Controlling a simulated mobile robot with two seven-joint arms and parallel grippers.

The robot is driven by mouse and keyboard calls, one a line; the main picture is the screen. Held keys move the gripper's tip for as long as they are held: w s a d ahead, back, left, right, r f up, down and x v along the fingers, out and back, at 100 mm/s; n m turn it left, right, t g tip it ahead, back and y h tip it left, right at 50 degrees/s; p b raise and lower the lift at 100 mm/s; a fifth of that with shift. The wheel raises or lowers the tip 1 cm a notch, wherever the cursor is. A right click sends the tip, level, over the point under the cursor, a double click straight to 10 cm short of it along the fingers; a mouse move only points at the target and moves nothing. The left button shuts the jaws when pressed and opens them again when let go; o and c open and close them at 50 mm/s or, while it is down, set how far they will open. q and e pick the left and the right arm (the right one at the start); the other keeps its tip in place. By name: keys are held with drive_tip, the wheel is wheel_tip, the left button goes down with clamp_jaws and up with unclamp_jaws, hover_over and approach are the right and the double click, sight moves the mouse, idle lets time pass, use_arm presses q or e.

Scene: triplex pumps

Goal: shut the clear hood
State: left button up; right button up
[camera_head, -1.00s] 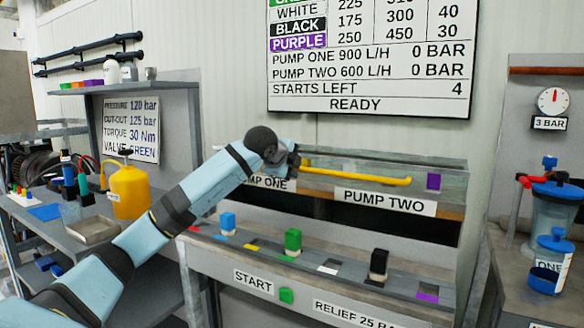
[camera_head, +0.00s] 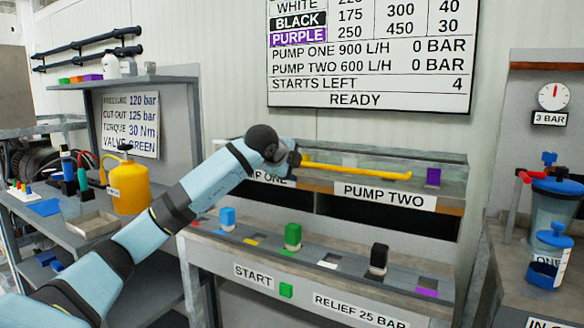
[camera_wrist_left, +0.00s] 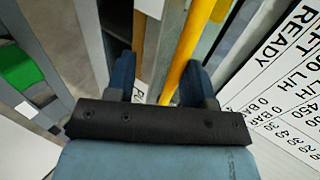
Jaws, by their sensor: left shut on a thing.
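The clear hood (camera_head: 400,160) is a see-through panel over the pump bench in the head view, above the PUMP TWO label (camera_head: 385,194). A yellow bar handle (camera_head: 360,172) runs along its front. My left gripper (camera_head: 296,159) is at the left end of this bar, shut on it. In the left wrist view the yellow bar (camera_wrist_left: 186,50) passes between the two dark blue fingers, close against the right one. The gripper hides the bar's left end. My right gripper is not in view.
Blue, green and black blocks (camera_head: 292,236) stand on the bench's front ledge below the hood, with a green start button (camera_head: 286,290) under them. A yellow can (camera_head: 128,187) stands on the left bench. A blue-lidded clear vessel (camera_head: 555,210) stands at the right.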

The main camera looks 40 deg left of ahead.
use_arm(q)
drive_tip(key=shift+f, duration=0.25)
drive_tip(key=p+v, duration=0.2)
drive_tip(key=v, duration=1.2)
drive_tip(key=shift+r+p, duration=0.2)
drive_tip(key=shift+p, duration=0.2)
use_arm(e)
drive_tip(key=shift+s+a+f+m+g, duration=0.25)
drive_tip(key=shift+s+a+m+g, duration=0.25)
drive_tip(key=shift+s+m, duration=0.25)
use_arm(q)
drive_tip(key=shift+a, duration=0.1)
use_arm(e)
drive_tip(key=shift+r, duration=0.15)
